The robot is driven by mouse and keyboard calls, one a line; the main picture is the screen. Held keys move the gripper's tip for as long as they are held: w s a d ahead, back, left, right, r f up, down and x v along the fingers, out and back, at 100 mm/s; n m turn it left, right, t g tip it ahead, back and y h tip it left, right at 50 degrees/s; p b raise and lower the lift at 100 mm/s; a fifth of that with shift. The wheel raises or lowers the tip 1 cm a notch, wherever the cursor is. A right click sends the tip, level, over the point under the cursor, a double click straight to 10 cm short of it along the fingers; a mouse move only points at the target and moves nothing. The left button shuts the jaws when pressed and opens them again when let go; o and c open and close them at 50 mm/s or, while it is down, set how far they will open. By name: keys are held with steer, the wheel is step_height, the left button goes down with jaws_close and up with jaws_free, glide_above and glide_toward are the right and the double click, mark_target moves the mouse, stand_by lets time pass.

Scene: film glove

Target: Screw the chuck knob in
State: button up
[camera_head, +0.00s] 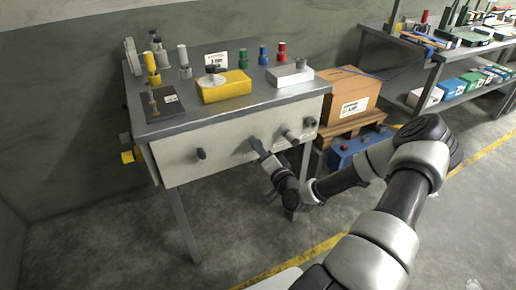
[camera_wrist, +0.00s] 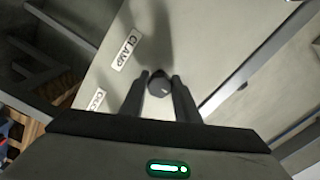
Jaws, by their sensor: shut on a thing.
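A white panel (camera_head: 225,150) forms the front of a metal workbench and carries several knobs. My gripper (camera_head: 257,148) reaches the middle of this panel from the front. In the wrist view, my gripper (camera_wrist: 160,88) is shut on a dark grey round knob (camera_wrist: 159,82), with one finger on each side of it. A label reading CLAMP (camera_wrist: 125,50) is near this knob, and a second label (camera_wrist: 96,99) is partly hidden by the left finger. I cannot tell from the labels whether the held knob is the chuck knob.
A dark knob (camera_head: 201,154) sticks out at the panel's left, and lighter knobs (camera_head: 288,135) stand at its right, close to my gripper. A yellow block (camera_head: 224,90) and several coloured pieces are on the bench top.

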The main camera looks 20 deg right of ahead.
steer(key=shift+m, duration=0.3)
stand_by(0.4)
steer(key=o, duration=1.1)
steer(key=shift+c, duration=0.2)
steer(key=s+p, duration=0.2)
steer(key=s, duration=1.5)
steer(key=shift+s+d, duration=0.25)
steer(key=shift+d, duration=0.05)
